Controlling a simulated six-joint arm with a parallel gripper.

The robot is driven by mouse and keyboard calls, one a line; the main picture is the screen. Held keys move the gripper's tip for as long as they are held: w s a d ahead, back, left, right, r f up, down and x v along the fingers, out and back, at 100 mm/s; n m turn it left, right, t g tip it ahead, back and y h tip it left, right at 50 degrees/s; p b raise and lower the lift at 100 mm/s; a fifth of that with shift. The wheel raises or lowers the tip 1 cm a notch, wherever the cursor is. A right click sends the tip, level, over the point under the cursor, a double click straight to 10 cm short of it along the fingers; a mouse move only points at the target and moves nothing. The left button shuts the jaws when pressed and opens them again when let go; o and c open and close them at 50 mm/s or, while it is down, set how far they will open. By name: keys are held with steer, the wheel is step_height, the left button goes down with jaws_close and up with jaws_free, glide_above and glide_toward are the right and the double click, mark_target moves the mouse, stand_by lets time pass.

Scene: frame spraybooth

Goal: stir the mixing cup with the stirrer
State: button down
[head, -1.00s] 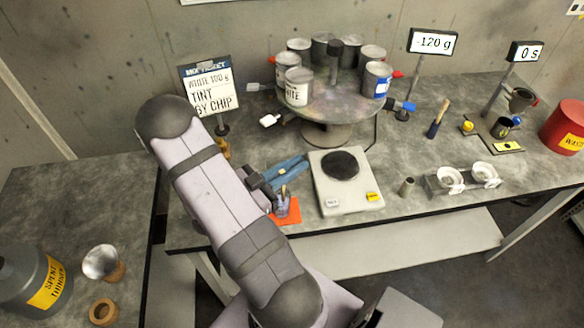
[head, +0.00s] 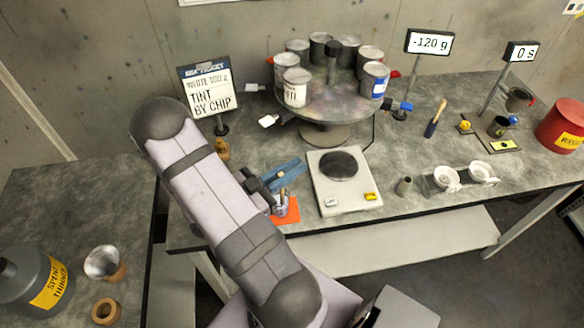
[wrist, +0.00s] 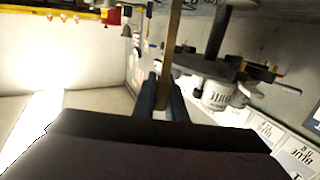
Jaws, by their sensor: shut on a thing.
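My gripper (head: 284,176) is low over the front edge of the bench, just above and behind the mixing cup (head: 282,206). The small greyish cup stands on an orange mat (head: 293,213), partly hidden by my arm. In the wrist view my gripper (wrist: 162,90) is shut on the stirrer (wrist: 173,45), a thin wooden stick running up out of the picture between the blue fingers. In the head view the stirrer is small and mostly hidden. I cannot tell how deep its lower end is in the cup.
The scale (head: 345,197) stands just right of the cup. Behind it is a round turntable (head: 335,103) with several paint cans. A ticket sign (head: 208,92) stands behind my arm.

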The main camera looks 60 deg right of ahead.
step_height(320, 180, up, 8)
steer(key=p, duration=0.7)
steer(key=shift+r, duration=0.35)
stand_by(0.7)
steer(key=shift+r+p, duration=0.95)
steer(key=shift+r, duration=0.9)
